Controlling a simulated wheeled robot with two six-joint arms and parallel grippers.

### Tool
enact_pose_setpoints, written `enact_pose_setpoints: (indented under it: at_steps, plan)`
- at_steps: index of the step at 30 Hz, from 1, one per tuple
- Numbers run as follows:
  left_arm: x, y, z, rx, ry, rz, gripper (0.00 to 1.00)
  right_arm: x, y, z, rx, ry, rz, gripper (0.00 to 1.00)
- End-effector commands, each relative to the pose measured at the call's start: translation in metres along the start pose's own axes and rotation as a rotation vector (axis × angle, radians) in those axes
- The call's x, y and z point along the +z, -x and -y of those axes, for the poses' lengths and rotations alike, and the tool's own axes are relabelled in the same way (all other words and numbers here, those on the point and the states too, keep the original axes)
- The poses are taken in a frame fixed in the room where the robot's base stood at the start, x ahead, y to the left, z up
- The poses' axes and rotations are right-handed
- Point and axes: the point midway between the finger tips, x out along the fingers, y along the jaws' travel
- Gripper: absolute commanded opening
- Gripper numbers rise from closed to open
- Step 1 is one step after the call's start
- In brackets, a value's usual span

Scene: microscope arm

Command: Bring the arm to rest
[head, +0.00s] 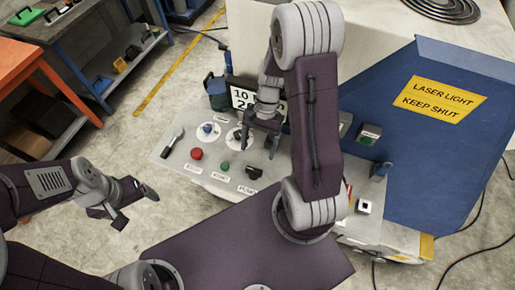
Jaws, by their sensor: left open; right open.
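A grey control panel (222,178) lies in front of the white machine. On it are a blue knob (207,128) on a white disc, a red button (197,154), a green button (225,167), and a black switch (254,172). A white dial (232,137) sits partly behind my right gripper (258,148). That gripper is open, pointing down at the panel beside the dial; contact cannot be told. A display (241,97) behind it is partly covered. My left gripper (136,206) is open and empty, left of the panel over the floor. No separate microscope arm is clearly visible.
A blue cover (440,165) with a yellow laser warning sign (439,99) stands at right. My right arm hides the panel's middle. An orange table (28,62) and shelves are at left. Cables (470,255) lie on the floor at right. Floor between is clear.

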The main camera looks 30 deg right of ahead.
Motion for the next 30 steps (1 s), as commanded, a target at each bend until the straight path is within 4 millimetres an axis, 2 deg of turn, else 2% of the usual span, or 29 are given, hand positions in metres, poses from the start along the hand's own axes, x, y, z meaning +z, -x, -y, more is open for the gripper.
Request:
enact_pose_setpoints:
  at_steps: [8,10,11,13,15,18,21,23,30]
  plan:
    - [0.000,0.000,0.000,0.000,0.000,0.000,0.85,0.000,-0.001,0.000,0.001,0.001,0.000,0.76]
    - [0.001,-0.008,0.000,0.000,0.000,0.000,0.85,0.001,-0.003,0.009,-0.001,0.038,-0.022,0.76]
    - [0.001,-0.013,0.000,0.000,0.000,0.000,0.85,0.004,0.000,0.016,-0.007,0.068,-0.044,0.76]
    - [0.003,-0.025,0.001,0.000,0.000,0.000,0.85,0.023,0.001,0.022,0.000,0.165,-0.099,0.76]
    - [0.004,-0.036,0.001,0.000,0.000,0.000,0.85,0.038,-0.001,0.018,0.017,0.312,-0.188,0.76]
    - [0.005,-0.044,0.001,0.000,0.000,0.000,0.85,0.048,-0.005,0.007,0.050,0.561,-0.323,0.76]
    - [0.004,-0.041,0.001,0.000,0.000,0.000,0.85,0.044,-0.008,-0.007,0.097,0.775,-0.420,0.76]
    - [0.004,-0.040,0.001,0.000,0.000,0.000,0.85,0.038,-0.007,-0.004,0.108,0.845,-0.451,0.76]
    - [0.004,-0.040,0.001,0.000,0.000,0.000,0.85,0.036,-0.006,-0.001,0.107,0.865,-0.458,0.76]
